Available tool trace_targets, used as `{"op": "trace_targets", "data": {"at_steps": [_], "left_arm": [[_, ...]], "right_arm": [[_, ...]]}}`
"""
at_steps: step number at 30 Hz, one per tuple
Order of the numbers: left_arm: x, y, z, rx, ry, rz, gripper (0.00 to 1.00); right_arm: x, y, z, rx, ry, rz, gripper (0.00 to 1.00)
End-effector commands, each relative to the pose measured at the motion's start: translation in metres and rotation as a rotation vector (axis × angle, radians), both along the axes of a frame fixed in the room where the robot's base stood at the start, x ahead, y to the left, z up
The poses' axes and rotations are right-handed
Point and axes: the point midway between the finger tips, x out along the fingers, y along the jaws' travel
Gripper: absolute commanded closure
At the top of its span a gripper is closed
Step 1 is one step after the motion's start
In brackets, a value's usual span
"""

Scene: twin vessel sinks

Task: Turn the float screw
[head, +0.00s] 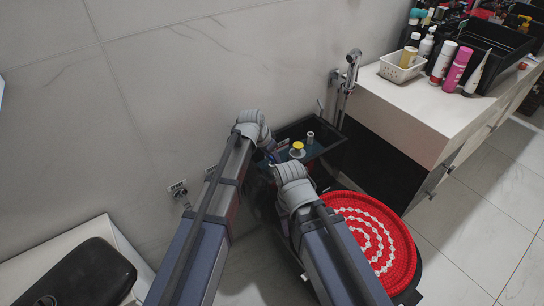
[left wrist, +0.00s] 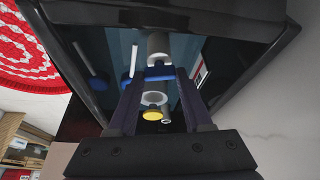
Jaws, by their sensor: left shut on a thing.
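An open black tank (head: 335,145) stands against the wall in the head view; its dark wall (left wrist: 262,62) fills the upper part of the left wrist view. Inside are a yellow-topped fitting (head: 297,146) and a grey upright cylinder (head: 310,137). My left gripper (left wrist: 160,76) reaches into the tank, its fingers shut on a small blue part (left wrist: 158,74), which may be the float screw. A grey cylinder (left wrist: 158,46) and a yellow disc (left wrist: 152,114) are close by. In the head view the left fingertips are mostly hidden. My right gripper is hidden beyond its wrist.
A white counter (head: 420,105) with bottles and a white basket (head: 400,68) stands at right. Both arms are close together.

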Motion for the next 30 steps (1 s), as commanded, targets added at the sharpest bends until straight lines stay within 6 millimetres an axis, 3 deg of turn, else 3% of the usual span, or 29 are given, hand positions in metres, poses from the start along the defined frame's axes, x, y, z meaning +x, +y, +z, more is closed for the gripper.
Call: {"op": "trace_targets", "data": {"at_steps": [6,7,14,23,30], "left_arm": [[0.000,0.000,0.000,0.001,-0.001,0.000,1.00],[0.000,0.000,0.000,0.000,0.000,0.001,0.48],[0.000,0.000,0.000,0.000,0.000,0.001,0.22],[0.000,0.000,0.001,0.000,0.000,0.002,0.20],[-0.004,0.003,0.015,0.000,0.000,0.002,0.20]], "right_arm": [[0.000,0.000,0.000,0.000,0.000,0.000,0.50],[0.000,0.000,0.000,0.000,0.000,0.000,0.50],[0.000,0.000,0.000,0.000,0.000,0.000,0.50],[0.000,0.000,0.001,0.000,0.000,0.000,0.50],[0.000,0.000,0.015,0.001,0.000,0.000,0.50]]}}
